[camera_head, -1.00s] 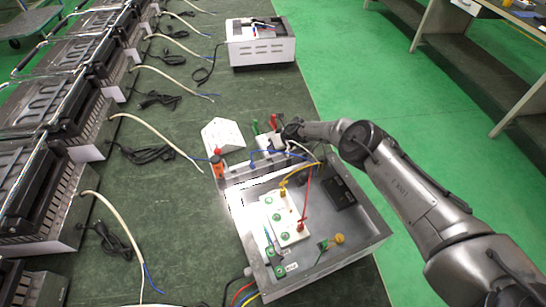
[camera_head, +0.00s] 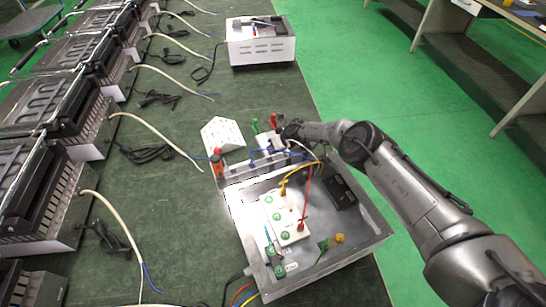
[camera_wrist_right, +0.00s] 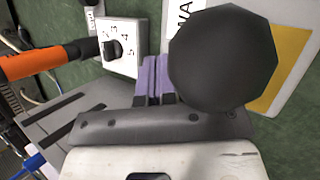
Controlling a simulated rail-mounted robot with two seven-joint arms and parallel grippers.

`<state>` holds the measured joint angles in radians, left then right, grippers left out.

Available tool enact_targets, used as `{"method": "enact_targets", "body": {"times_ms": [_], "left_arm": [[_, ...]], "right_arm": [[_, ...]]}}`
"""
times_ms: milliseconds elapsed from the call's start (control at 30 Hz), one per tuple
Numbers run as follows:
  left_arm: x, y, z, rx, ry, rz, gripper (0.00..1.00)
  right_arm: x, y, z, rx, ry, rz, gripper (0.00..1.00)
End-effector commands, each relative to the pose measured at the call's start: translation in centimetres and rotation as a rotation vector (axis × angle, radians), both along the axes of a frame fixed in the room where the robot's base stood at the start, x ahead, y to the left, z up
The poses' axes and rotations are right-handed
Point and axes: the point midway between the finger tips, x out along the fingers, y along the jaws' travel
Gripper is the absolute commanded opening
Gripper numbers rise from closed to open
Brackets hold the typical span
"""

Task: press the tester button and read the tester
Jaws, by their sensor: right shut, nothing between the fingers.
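An open metal tester box (camera_head: 352,247) stands on the green bench. Inside is a white panel (camera_head: 290,232) with green terminals and red and yellow leads. My right arm comes in from the right over the far edge of the box. My right gripper (camera_head: 264,147) is at the box's far side, beside red and green parts (camera_head: 273,121). In the wrist view its purple fingers (camera_wrist_right: 154,80) are shut and empty. A white block with a numbered dial (camera_wrist_right: 118,46) is beyond them. A large dark round part (camera_wrist_right: 222,60) is close beside the fingers. I cannot make out the tester button or a reading.
A white sloped card or block (camera_head: 222,135) stands behind the box, next to an orange-handled part (camera_head: 217,166). Heating units (camera_head: 40,195) with loose cables line the left. Another white instrument box (camera_head: 262,47) stands at the far end. The bench middle is clear apart from cables.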

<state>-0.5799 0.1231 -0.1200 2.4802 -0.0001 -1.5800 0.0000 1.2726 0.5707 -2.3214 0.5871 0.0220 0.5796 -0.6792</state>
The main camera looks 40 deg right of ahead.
Motion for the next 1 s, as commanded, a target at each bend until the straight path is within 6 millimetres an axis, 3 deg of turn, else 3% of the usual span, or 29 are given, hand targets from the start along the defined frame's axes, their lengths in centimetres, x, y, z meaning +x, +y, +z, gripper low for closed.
{"method": "enact_targets", "body": {"times_ms": [1000], "left_arm": [[0.0, -0.28, -0.64, -0.009, 0.0, 0.006, 0.63]], "right_arm": [[0.02, -0.04, -0.69, 0.0, -0.001, 0.0, 0.0]]}}
